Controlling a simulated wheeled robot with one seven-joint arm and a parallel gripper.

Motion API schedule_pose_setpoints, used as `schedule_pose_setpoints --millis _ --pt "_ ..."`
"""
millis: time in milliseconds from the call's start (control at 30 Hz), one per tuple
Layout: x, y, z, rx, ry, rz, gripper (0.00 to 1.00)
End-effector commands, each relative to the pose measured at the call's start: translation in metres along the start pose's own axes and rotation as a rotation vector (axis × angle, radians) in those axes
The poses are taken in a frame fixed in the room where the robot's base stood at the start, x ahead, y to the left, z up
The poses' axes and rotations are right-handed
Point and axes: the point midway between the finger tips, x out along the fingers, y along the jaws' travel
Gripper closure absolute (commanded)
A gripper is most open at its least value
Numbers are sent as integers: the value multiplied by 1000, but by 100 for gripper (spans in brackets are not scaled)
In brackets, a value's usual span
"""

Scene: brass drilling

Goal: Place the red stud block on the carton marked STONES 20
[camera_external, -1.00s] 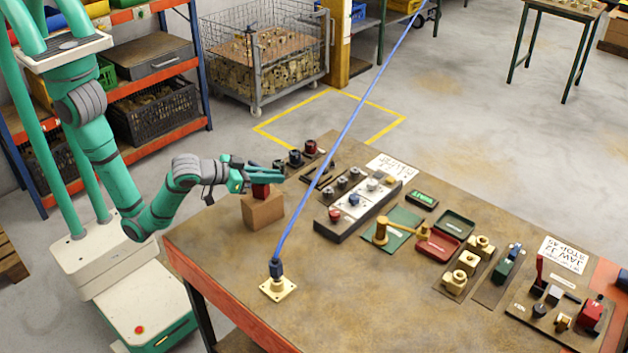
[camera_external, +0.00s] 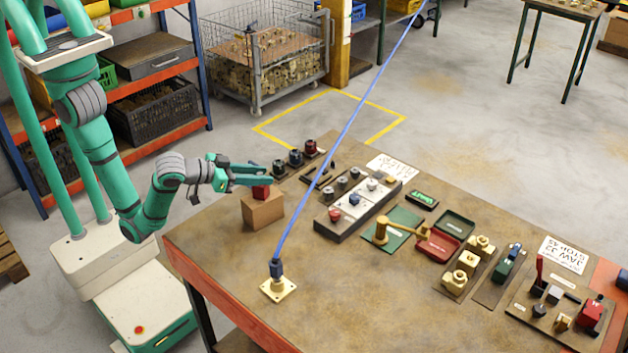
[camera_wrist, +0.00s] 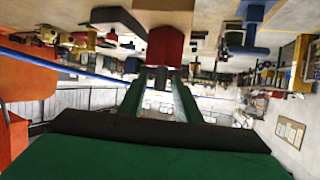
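The red stud block (camera_external: 261,192) sits on top of the small brown carton (camera_external: 263,211) near the table's left edge. No marking on the carton can be read. My gripper (camera_external: 270,175) is just above and behind the block in the external view. In the wrist view the red block (camera_wrist: 165,46) lies ahead of the spread fingertips of my gripper (camera_wrist: 159,82), with a dark stud toward me. The fingers are open and empty. The carton's tan face (camera_wrist: 163,12) shows behind the block at the top edge.
A blue cable (camera_external: 345,133) rises from a brass plate (camera_external: 278,289) right of the carton. Dark studs and a red one (camera_external: 310,147) stand behind. A grey fixture rail (camera_external: 357,208) is to the right.

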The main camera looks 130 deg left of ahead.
Motion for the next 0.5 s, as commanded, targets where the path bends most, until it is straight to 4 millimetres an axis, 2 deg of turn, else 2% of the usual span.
schedule_pose_setpoints --millis 33,233,500 --pt "-12 1 0 0 1 5 69" --pt "-51 1 0 -1 2 4 69" --pt "-76 1 0 0 0 -1 69"
